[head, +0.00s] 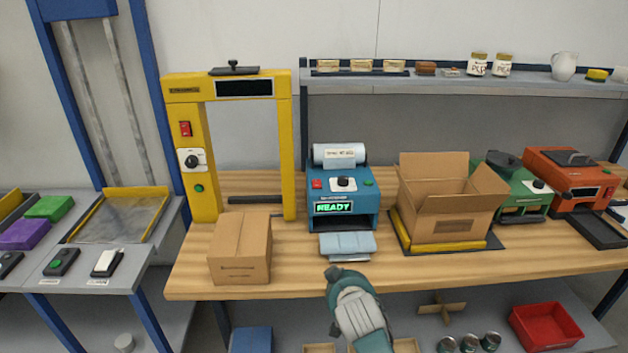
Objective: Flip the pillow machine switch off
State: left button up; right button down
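The pillow machine (371,211) is a teal box on the wooden bench, with a white film roll (340,151) on top and a lit green READY display. Its front panel has a red button or switch (317,184), a white plate with a dark knob (343,184), and a green button (367,183). Which one is the power switch is too small to tell. Pale blue air pillows (347,245) lie at its front. One gripper (340,280), seemingly my right, points up from the bottom centre, below the machine and apart from it. Its fingers are hard to make out. My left gripper is out of view.
A closed carton (240,252) and yellow frame (204,150) stand left of the machine. An open carton (447,218) stands close on its right, then green (520,205) and orange (568,180) machines. A shelf (440,76) runs behind. The bench front (310,280) is clear.

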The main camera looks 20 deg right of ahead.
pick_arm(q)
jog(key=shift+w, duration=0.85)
pick_arm(e)
jog(key=w+r+m+t+h, duration=0.1)
jog(key=w+r+t, duration=0.4)
jog(key=w+r, duration=1.1)
notch_tip(320, 180, up, 3)
jog(key=shift+w+a, duration=0.15)
jog(key=shift+a, duration=0.25)
